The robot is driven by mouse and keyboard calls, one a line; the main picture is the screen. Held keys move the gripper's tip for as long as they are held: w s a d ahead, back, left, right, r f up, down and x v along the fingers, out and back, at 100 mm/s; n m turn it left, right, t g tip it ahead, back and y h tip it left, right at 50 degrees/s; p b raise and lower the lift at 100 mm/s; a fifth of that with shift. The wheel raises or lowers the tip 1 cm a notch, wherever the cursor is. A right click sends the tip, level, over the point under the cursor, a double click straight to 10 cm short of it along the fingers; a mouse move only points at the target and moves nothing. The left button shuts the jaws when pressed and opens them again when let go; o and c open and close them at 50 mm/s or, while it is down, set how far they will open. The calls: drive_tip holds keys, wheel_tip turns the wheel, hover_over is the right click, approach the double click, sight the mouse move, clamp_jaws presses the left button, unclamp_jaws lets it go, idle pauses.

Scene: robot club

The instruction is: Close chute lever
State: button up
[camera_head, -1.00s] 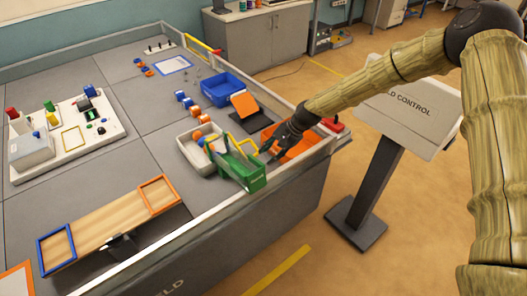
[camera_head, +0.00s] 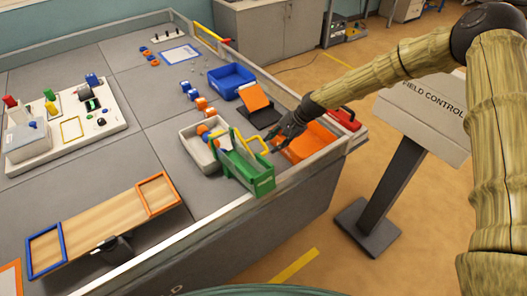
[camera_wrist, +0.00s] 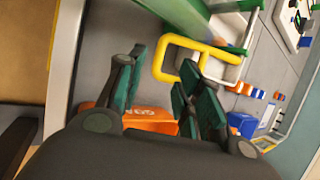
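The green chute (camera_head: 247,168) stands near the table's front right corner. Its yellow lever (camera_head: 256,143), a bent loop, sticks out from the chute's upper right side. In the wrist view the yellow lever (camera_wrist: 159,60) is at the upper middle, beyond the fingertips, and part of the green chute (camera_wrist: 190,18) shows above it. My gripper (camera_head: 277,143) is just right of the lever. In the wrist view my gripper (camera_wrist: 163,72) has its fingers apart, with nothing between them. The tips are close to the lever; I cannot tell whether they touch it.
A light bin (camera_head: 203,157) with orange and blue pieces stands left of the chute. An orange tray (camera_head: 310,143) lies below my gripper. A blue bin (camera_head: 231,80) and a tilted orange panel (camera_head: 257,97) stand behind. A raised table rim (camera_head: 150,262) runs along the front.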

drive_tip(key=p+x, duration=0.1)
drive_tip(key=x, duration=0.7)
drive_tip(key=shift+w+f+p, duration=0.15)
drive_tip(key=shift+p, duration=0.25)
clamp_jaws()
